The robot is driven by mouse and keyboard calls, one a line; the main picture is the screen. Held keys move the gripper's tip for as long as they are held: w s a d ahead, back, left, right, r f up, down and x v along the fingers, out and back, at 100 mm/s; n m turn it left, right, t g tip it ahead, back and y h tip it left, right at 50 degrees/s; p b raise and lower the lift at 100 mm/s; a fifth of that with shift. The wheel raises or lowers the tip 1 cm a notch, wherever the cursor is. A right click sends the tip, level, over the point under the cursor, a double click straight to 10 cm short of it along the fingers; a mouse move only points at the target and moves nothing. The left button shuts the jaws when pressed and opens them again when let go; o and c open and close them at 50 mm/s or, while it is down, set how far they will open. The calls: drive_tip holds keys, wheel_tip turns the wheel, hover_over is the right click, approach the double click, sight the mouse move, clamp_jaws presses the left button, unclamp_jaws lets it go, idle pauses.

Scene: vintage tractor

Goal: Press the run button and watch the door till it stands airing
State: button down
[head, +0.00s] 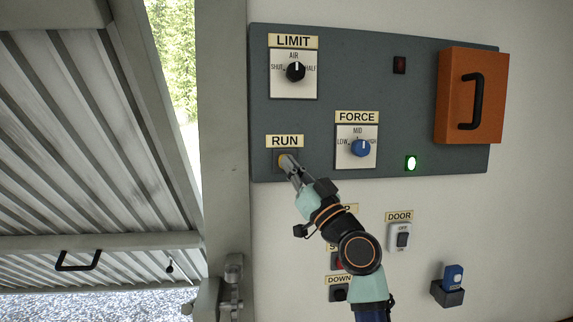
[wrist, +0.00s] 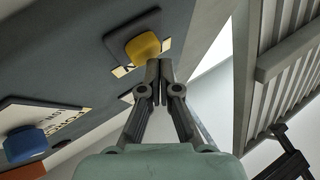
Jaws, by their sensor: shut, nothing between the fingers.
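The yellow run button (head: 281,160) sits on a dark block under the RUN label on the grey panel; it also shows in the wrist view (wrist: 143,46). My gripper (head: 288,164) is shut and empty, its fingertips (wrist: 153,75) right at the button. I cannot tell whether they touch it. The ribbed metal door (head: 90,120) is at the left, tilted, with daylight beside its right edge and gravel below. In the wrist view the ribbed door (wrist: 285,60) is at the right. The LIMIT dial (head: 295,72) points up at AIR.
The blue FORCE knob (head: 361,148) points to MID. A green lamp (head: 411,162) is lit; a red lamp (head: 399,65) is dark. An orange box (head: 470,96) juts out at the right. A DOOR switch (head: 401,236) and partly hidden buttons, including DOWN (head: 340,293), are below.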

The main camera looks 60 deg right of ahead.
drive_tip(key=shift+w+d+b, duration=0.3)
drive_tip(key=shift+d+b, duration=0.05)
drive_tip(key=shift+b, duration=0.25)
idle(0.6)
drive_tip(key=shift+s+a+p, duration=0.45)
drive_tip(key=shift+s+a, duration=0.1)
drive_tip(key=shift+a, duration=0.2)
drive_tip(key=s+a+p, duration=0.1)
drive_tip(key=a, duration=0.1)
drive_tip(key=s+a+p, duration=0.1)
drive_tip(key=s+a, duration=0.1)
idle(0.5)
idle(0.8)
